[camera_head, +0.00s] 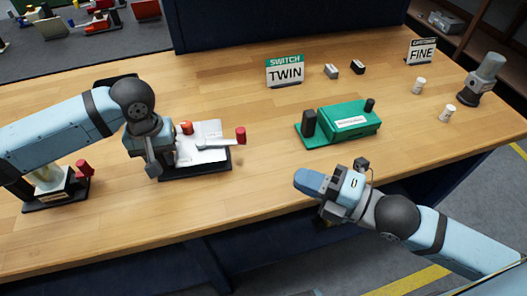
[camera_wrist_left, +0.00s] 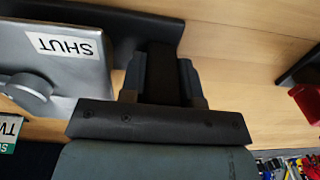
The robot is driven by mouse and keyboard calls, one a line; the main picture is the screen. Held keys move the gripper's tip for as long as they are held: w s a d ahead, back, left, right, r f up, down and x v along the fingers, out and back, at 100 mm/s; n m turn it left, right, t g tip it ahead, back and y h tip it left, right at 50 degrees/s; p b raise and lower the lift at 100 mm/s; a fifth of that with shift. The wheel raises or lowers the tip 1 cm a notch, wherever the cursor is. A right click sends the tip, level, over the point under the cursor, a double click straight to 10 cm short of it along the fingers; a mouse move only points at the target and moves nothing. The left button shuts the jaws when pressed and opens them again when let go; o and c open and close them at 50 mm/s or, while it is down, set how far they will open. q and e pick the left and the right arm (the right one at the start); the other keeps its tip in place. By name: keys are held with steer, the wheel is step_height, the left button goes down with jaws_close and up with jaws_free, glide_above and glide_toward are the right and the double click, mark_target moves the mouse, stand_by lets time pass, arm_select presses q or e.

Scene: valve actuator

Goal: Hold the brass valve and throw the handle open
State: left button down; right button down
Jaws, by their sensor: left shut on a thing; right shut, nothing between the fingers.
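A silver valve device on a black base (camera_head: 195,178) stands left of centre on the bench, with an orange knob (camera_head: 186,127) and a lever ending in a red grip (camera_head: 241,135). In the left wrist view its silver plate (camera_wrist_left: 75,68) bears a SHUT label. My left gripper (camera_head: 153,168) is shut on the dark post (camera_wrist_left: 165,75) at the device's left end. A second device with a pale, brass-tinted body (camera_head: 52,182) and a red grip (camera_head: 83,168) stands further left, partly hidden by my left arm. My right gripper (camera_head: 325,212) is shut and empty at the front edge, its fingertips mostly hidden.
A green device (camera_head: 345,122) with black posts stands right of centre, apart from my right gripper. A TWIN sign (camera_head: 285,71), a FINE sign (camera_head: 421,51), small blocks, white cylinders (camera_head: 447,113) and a grey lamp-like object (camera_head: 485,80) stand behind and right.

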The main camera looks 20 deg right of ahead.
arm_select(q)
steer(key=shift+f, duration=0.15)
arm_select(e)
steer(key=x, duration=1)
steer(key=shift+w, duration=1.9)
steer(key=shift+w+d, duration=0.15)
steer(key=shift+w, duration=0.4)
steer(key=shift+w+d, duration=0.15)
steer(key=shift+w, duration=0.35)
steer(key=s, duration=0.4)
steer(key=shift+s+d, duration=0.3)
steer(key=shift+d, duration=0.1)
steer(key=v, duration=0.3)
steer(key=w+d+v, duration=0.1)
steer(key=v, duration=0.5)
steer(key=shift+d, duration=0.3)
